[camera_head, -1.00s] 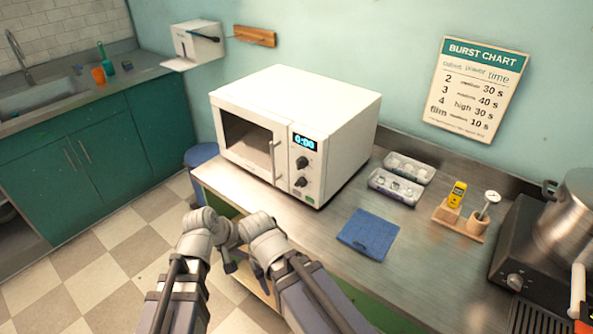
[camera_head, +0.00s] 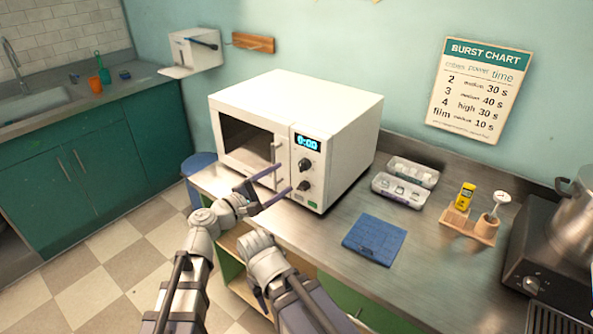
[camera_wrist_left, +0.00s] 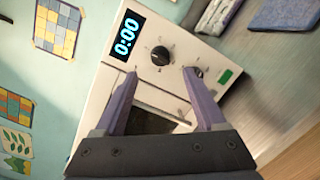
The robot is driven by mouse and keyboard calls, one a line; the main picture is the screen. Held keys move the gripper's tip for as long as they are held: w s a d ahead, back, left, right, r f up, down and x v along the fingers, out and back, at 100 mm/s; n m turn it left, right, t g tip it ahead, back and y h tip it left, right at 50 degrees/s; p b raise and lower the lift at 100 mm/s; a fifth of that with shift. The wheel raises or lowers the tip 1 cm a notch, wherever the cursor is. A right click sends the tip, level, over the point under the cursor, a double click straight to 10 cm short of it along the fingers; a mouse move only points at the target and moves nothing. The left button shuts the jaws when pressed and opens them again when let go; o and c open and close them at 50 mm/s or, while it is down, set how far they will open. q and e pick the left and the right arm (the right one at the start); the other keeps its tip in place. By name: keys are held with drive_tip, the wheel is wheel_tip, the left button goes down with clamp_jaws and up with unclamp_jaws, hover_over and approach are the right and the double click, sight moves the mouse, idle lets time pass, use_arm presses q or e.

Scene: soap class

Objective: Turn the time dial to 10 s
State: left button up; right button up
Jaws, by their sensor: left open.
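The white microwave (camera_head: 345,140) stands on the counter with its display (camera_head: 306,142) reading 0:00. Two dark dials, an upper one (camera_head: 305,165) and a lower one (camera_head: 304,185), sit below the display; I cannot read which is the time dial. My left gripper (camera_head: 285,177) is open and empty, its purple fingers reaching toward the panel. In the left wrist view, the upper dial (camera_wrist_left: 160,56) shows beyond and between the fingertips (camera_wrist_left: 160,72), apart from them. The lower dial (camera_wrist_left: 198,72) is partly hidden by one finger. My right arm is folded low; its fingers do not show.
The door handle (camera_head: 276,160) stands out left of the dials, near my left fingers. A burst chart (camera_head: 479,90) hangs on the wall.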

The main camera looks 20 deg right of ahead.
sight(300, 167)
use_arm(q)
drive_tip(key=x, duration=0.7)
drive_tip(key=shift+w+d, duration=0.1)
drive_tip(key=shift+c, duration=0.3)
clamp_jaws()
